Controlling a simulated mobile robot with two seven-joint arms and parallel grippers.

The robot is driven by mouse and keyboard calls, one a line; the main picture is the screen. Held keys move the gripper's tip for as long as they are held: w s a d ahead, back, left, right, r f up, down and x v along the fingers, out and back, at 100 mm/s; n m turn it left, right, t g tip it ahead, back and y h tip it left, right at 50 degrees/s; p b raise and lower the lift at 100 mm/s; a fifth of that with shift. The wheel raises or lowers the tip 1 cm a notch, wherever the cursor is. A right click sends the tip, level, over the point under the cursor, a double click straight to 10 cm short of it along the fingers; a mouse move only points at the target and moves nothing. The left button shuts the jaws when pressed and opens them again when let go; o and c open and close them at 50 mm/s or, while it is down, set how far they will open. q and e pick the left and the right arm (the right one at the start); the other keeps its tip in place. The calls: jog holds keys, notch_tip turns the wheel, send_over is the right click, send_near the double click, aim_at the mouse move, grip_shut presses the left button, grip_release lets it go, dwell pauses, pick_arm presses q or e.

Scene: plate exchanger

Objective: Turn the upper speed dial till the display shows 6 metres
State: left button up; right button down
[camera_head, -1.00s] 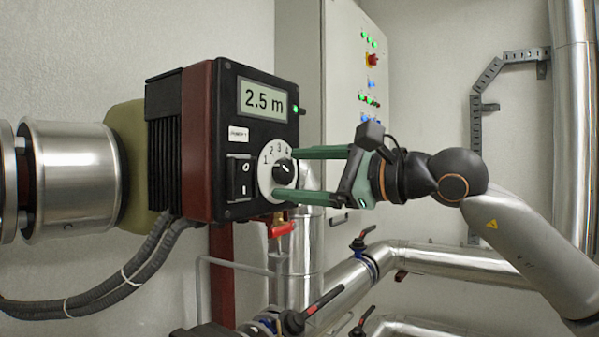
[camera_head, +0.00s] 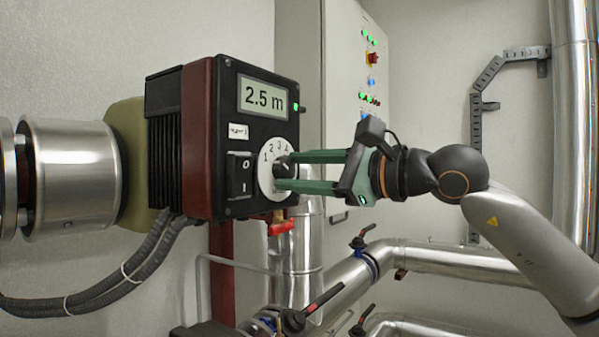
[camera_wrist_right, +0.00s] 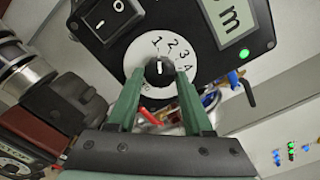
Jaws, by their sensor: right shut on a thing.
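The pump head has a black front with a display (camera_head: 263,99) that reads 2.5 m. Below it is the speed dial, a round white scale (camera_head: 265,180) with a dark knob (camera_head: 281,172) at its middle. In the right wrist view the knob (camera_wrist_right: 158,68) shows a white pointer line, and the display (camera_wrist_right: 236,20) is partly cut off. My right gripper (camera_head: 287,172) is shut on the knob, one green finger above and one below it. In the right wrist view its fingers (camera_wrist_right: 160,78) sit at both sides of the knob. My left gripper is not in view.
A black rocker switch (camera_head: 240,176) sits left of the dial. A red-handled valve (camera_head: 281,228) is just below the pump head. A grey cabinet (camera_head: 345,60) with lit lamps stands behind. Insulated pipes (camera_head: 450,262) run below my right arm.

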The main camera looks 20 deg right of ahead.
jog(key=m+b, duration=0.1)
jog(key=m, duration=0.1)
jog(key=m+b, duration=0.1)
jog(key=b, duration=0.1)
jog(key=shift+a+f+m, duration=0.1)
jog(key=shift+f+m, duration=0.1)
jog(key=shift+m, duration=0.2)
jog(key=m+b, duration=0.1)
jog(key=m, duration=0.3)
jog(key=shift+m+b, duration=0.3)
jog(key=shift+b, duration=0.05)
jog(key=m+b, duration=0.1)
jog(key=m, duration=0.3)
jog(key=shift+s+r, duration=0.1)
jog(key=m+b, duration=0.1)
jog(key=m, duration=0.1)
jog(key=shift+m, duration=0.4)
jog(key=shift+r+m, duration=0.1)
jog(key=shift+m, duration=1.1)
jog(key=shift+b, duration=0.3)
